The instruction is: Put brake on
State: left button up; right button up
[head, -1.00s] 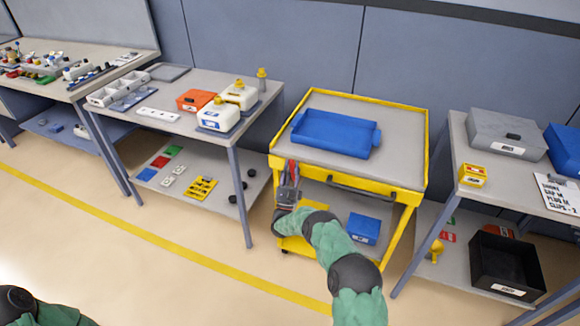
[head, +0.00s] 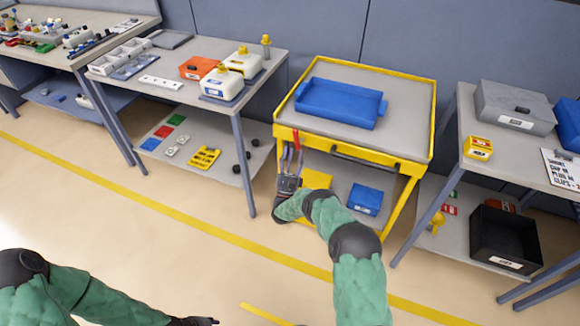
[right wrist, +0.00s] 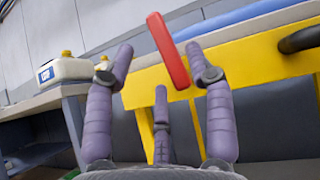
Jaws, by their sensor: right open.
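A yellow cart (head: 405,167) with a grey top stands in front of me. A red lever (right wrist: 168,50) at its front left is the only brake-like part I see. In the right wrist view the lever leans up and left, between and ahead of my spread purple fingers. My right gripper (head: 290,160) is open at the cart's front left corner; contact with the lever cannot be told. My left gripper (head: 195,321) is low at the bottom edge of the head view, partly cut off, away from the cart.
A blue tray (head: 340,104) lies on the cart top, and a blue box (head: 365,199) on its lower shelf. A dark handle (head: 350,156) crosses the cart's front. Tables stand left and right. The floor in front is clear.

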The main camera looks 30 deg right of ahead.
jog(key=shift+v, duration=2.65)
